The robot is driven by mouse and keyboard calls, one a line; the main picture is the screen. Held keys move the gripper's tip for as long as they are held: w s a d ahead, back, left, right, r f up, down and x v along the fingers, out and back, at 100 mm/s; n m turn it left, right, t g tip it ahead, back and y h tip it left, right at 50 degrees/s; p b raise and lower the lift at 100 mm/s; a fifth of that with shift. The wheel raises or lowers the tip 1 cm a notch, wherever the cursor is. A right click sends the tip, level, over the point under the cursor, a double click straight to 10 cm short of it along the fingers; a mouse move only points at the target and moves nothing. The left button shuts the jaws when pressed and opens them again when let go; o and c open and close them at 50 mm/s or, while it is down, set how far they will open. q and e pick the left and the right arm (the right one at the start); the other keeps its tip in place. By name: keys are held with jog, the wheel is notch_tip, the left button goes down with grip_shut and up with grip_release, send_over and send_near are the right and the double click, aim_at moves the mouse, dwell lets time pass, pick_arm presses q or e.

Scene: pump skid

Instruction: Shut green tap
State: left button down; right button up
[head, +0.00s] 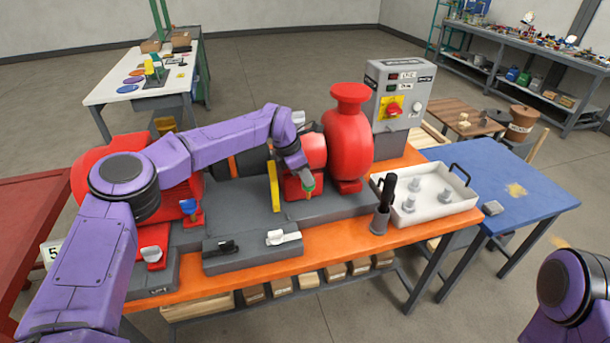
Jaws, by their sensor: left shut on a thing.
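My left arm reaches over the pump skid from the left. Its gripper (306,178) points down in front of the red pump and is shut on the green tap (309,184). Only a small green part of the tap shows below the fingers; the rest is hidden by the gripper, so I cannot tell how its handle is turned. Of my right arm, only a purple link shows at the lower right; its gripper is out of view.
A yellow bar (273,186) stands just left of the gripper. A red pump casing (348,140) rises right behind it. A blue-handled tap (189,208) is further left. A white tray (460,197) and a black-handled tool in a holder (379,222) are to the right.

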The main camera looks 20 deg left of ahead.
pick_arm(q)
jog(key=c, duration=1.1)
grip_release()
jog(key=shift+d+f, duration=0.2)
jog(key=shift+f, duration=0.05)
jog(key=shift+w, duration=0.1)
jog(key=shift+a+r, duration=0.2)
jog(key=shift+r, duration=0.15)
jog(key=b+v, duration=0.3)
jog(key=v, duration=0.6)
jog(key=shift+r, duration=0.4)
